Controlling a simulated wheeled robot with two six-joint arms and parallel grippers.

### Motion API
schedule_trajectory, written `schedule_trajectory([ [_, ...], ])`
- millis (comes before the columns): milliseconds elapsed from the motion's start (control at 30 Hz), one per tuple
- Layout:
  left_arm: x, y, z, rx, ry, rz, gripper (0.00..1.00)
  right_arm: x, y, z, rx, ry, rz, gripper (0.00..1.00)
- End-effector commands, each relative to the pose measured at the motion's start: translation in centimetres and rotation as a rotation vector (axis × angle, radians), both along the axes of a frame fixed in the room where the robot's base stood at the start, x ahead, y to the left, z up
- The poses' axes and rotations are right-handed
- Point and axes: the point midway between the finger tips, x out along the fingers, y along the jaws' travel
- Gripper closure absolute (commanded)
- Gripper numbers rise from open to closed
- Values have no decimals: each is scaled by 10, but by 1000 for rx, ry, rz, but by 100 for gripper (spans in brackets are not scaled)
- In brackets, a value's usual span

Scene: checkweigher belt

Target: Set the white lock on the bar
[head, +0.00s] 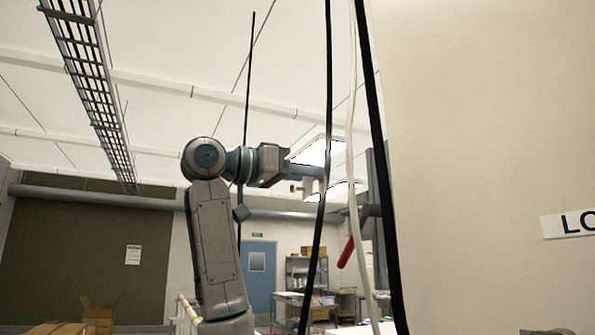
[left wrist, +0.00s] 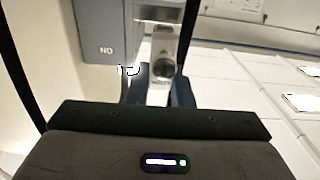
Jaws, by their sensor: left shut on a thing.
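My left gripper (head: 316,172) is raised high in the head view, at the end of my arm, partly behind a black cable. In the left wrist view its dark blue fingers (left wrist: 162,88) are shut on the white lock (left wrist: 160,92), a pale upright piece with a round dark spot on its face. The lock's top end is close under a grey box (left wrist: 105,32) with a pale slot. I cannot tell whether they touch. I cannot make out the bar clearly in either view. My right gripper is not in view.
Black cables (head: 328,110) and a pale cable (head: 353,130) hang close in front of my left gripper. A red piece (head: 346,252) hangs lower down. A cream wall (head: 490,130) fills the right side. Shelves (head: 305,270) and a blue door (head: 258,275) are far back.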

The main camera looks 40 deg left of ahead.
Motion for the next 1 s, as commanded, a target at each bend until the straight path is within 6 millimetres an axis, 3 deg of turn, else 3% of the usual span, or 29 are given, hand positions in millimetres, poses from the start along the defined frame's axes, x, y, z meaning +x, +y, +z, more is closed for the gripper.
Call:
schedule_trajectory([
  [1000,57,-24,1,-1,1,-1,100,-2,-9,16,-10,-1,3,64],
])
